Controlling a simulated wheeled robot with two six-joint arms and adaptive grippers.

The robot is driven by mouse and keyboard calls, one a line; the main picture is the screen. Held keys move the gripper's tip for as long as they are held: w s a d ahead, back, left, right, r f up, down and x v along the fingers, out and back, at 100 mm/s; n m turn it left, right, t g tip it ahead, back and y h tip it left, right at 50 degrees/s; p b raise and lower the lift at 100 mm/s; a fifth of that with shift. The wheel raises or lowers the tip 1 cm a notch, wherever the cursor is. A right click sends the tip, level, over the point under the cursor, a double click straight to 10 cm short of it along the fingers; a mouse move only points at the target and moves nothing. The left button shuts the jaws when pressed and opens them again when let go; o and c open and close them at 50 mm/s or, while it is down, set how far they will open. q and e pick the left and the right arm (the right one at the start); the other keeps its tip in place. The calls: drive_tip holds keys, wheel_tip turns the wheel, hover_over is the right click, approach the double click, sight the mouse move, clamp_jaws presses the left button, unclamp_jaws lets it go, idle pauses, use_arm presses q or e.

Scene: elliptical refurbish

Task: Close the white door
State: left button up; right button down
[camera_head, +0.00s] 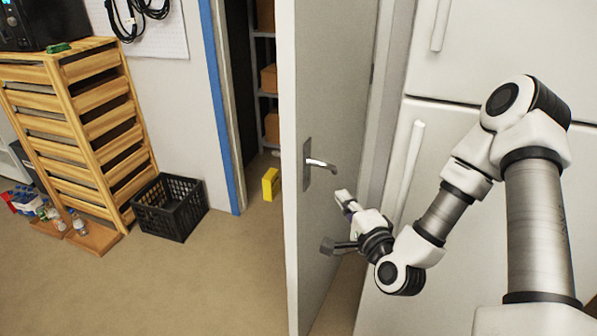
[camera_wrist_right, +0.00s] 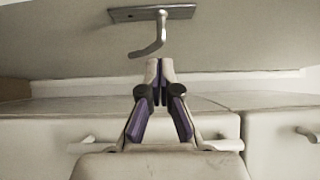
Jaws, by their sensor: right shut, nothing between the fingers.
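The white door (camera_head: 330,120) stands open in the head view, with the doorway to its left. Its metal lever handle (camera_head: 318,164) sits on a plate on the door face. My right gripper (camera_head: 343,197) is shut and empty, just right of and below the handle, beside the door face. In the right wrist view the gripper (camera_wrist_right: 158,68) shows closed fingertips below the lever handle (camera_wrist_right: 155,32), apparently apart from it. The door (camera_wrist_right: 60,55) fills the upper part of that view. My left gripper does not show.
A white fridge-like cabinet (camera_head: 470,70) with long handles stands right of the door. Through the doorway are shelves with boxes (camera_head: 269,78) and a yellow object (camera_head: 270,184) on the floor. A black crate (camera_head: 170,207) and a wooden drawer rack (camera_head: 75,130) stand left. The floor (camera_head: 220,280) before the doorway is clear.

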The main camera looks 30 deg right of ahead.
drive_tip(key=w+b, duration=0.1)
drive_tip(key=w, duration=0.2)
drive_tip(key=p, duration=0.2)
approach(304, 165)
drive_tip(key=w+d, duration=0.3)
drive_tip(key=shift+w+d+r, duration=0.1)
drive_tip(key=shift+w+d, duration=0.1)
drive_tip(key=w+a, duration=0.2)
drive_tip(key=shift+w+a, duration=0.2)
drive_tip(key=shift+w, duration=0.2)
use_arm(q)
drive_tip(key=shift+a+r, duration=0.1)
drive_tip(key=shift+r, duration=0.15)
use_arm(e)
drive_tip(key=shift+d, duration=0.15)
